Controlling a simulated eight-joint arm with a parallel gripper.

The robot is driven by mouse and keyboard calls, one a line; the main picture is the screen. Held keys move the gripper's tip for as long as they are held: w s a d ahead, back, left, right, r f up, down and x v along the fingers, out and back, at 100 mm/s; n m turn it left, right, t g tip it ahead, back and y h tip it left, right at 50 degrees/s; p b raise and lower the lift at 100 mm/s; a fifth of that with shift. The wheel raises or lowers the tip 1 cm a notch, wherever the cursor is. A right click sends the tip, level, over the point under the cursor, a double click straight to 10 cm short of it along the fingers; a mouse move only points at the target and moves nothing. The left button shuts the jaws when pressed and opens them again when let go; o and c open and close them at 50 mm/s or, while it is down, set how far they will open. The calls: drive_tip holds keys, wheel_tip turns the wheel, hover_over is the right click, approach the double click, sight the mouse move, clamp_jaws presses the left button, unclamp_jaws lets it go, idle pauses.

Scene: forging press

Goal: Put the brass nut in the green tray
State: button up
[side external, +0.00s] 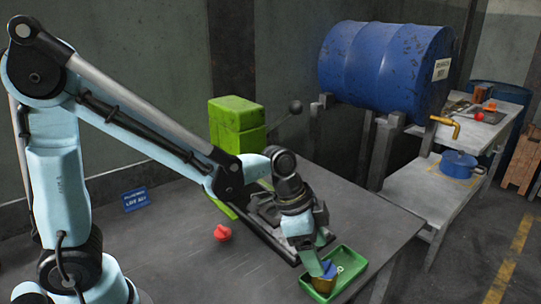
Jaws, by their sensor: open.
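The green tray (349,277) sits near the right edge of the grey table. My gripper (322,276) points down into the tray's near left part, and its jaws are open. A brass-coloured piece (323,285), which looks like the brass nut, is right at the fingertips inside the tray. I cannot tell whether the fingers touch it. A small blue piece (329,268) shows beside the fingers, and a small pale ring-like piece (340,268) lies in the tray to the right.
The green press (237,125) with a black ball handle (295,106) stands behind my arm. A red piece (222,233) lies on the table left of the tray. A blue sign (135,199) stands farther left. A blue drum (385,68) is on a rack at the back right.

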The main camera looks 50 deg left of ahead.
drive_tip(key=v, duration=0.7)
drive_tip(key=s+a+n+t+y, duration=0.3)
drive_tip(key=s+a+n+t, duration=0.1)
drive_tip(key=a+n, duration=0.6)
drive_tip(key=shift+s+r+y, duration=0.25)
drive_tip(key=shift+s+y, duration=0.05)
drive_tip(key=shift+s, duration=0.6)
drive_tip(key=shift+a, duration=0.1)
